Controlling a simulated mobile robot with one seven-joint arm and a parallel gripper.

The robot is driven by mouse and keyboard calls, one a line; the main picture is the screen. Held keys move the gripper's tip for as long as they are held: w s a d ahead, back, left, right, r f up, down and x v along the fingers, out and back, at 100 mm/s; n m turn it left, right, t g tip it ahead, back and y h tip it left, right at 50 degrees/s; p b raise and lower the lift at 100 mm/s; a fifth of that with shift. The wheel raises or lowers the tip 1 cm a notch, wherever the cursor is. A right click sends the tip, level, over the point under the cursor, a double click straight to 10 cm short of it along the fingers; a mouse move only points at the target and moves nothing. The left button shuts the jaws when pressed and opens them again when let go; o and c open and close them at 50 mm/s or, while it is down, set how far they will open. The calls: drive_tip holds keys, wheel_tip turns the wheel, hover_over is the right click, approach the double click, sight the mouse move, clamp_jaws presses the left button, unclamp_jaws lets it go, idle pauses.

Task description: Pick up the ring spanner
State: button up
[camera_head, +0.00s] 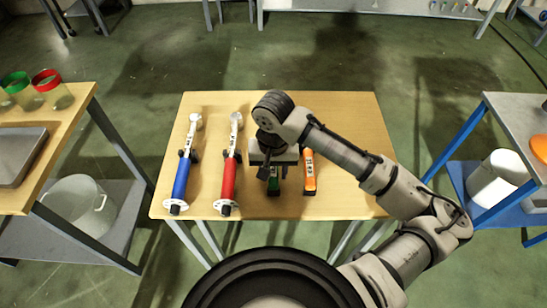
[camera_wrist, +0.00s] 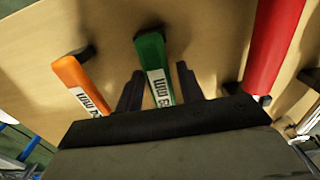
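Two flat-handled tools lie on the wooden table (camera_head: 355,150), one green (camera_head: 273,186) and one orange (camera_head: 309,181). Their heads are hidden by my arm or out of view, so I cannot tell which is the ring spanner. In the wrist view the green handle (camera_wrist: 151,62) has a white size label and lies between the fingers of my gripper (camera_wrist: 159,74). The fingers are apart, one on each side, with gaps to the handle. The orange handle (camera_wrist: 78,78) is left of them. My gripper (camera_head: 268,172) is over the table's middle in the head view.
A red-handled tool (camera_head: 228,180) and a blue-handled tool (camera_head: 182,180) lie left of my gripper, on dark holders. A side bench (camera_head: 75,105) stands at left and a blue-framed cart (camera_head: 462,140) at right. The table's right part is clear.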

clamp_jaws()
idle(1.1)
